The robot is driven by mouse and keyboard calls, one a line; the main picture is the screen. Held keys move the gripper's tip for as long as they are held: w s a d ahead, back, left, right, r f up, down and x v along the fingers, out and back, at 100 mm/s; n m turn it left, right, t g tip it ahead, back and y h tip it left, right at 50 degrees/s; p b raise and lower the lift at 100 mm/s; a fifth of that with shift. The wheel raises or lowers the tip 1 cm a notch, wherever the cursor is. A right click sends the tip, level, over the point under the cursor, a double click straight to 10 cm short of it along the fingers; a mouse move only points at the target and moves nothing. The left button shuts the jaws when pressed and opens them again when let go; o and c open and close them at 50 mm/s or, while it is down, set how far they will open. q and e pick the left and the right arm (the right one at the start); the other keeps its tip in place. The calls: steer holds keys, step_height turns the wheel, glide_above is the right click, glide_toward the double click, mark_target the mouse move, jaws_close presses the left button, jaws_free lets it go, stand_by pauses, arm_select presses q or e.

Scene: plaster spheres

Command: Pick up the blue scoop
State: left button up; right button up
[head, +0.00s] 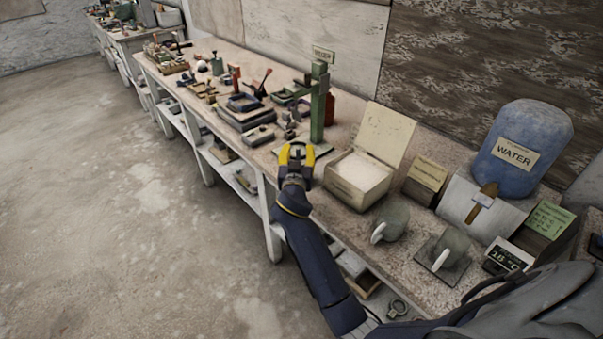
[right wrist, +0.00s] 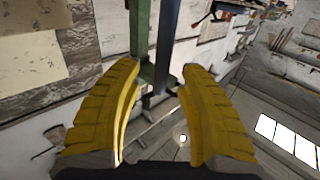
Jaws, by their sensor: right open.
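I cannot make out a blue scoop in either view. My right gripper (head: 297,158) has yellow fingers and is open and empty. In the head view it shows at the bench's front edge, left of an open box of white powder (head: 360,172) and in front of a green post stand (head: 319,105). In the right wrist view its two fingers are spread (right wrist: 160,72), and the green post (right wrist: 140,40) shows beyond and between them. My left gripper is not in view.
Several tools and dark trays (head: 240,112) crowd the bench left of the post. The floor (head: 130,220) is clear.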

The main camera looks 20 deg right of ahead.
steer(key=shift+w, duration=0.1)
jaws_close()
stand_by(0.3)
stand_by(0.4)
